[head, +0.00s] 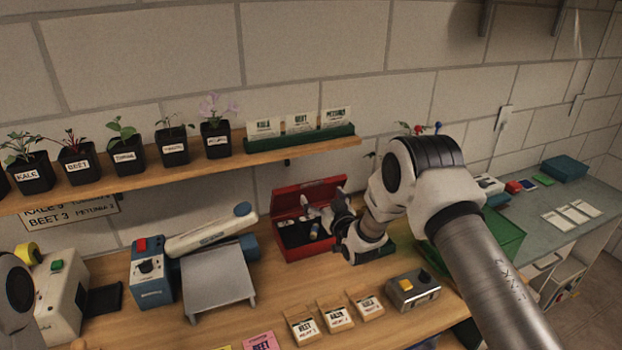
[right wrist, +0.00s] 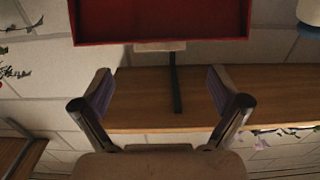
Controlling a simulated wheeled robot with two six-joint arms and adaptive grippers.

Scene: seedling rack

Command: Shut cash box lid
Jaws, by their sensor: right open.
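The red cash box (head: 284,249) stands on the wooden bench against the wall, and its lid (head: 309,194) is raised at the back. Its dark inside shows, with some small light items that I cannot make out. My right gripper (head: 318,217) is open and empty, over the right part of the open box in the head view. In the right wrist view, my right gripper (right wrist: 160,78) has its two fingers spread apart. A red panel, seemingly the lid (right wrist: 160,22), spans the top of that view, beyond the fingertips with a visible gap. My left gripper is out of view.
A wooden shelf (head: 185,176) with potted seedlings runs above the bench. A blue device (head: 152,272) and a grey stand (head: 217,275) are left of the box.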

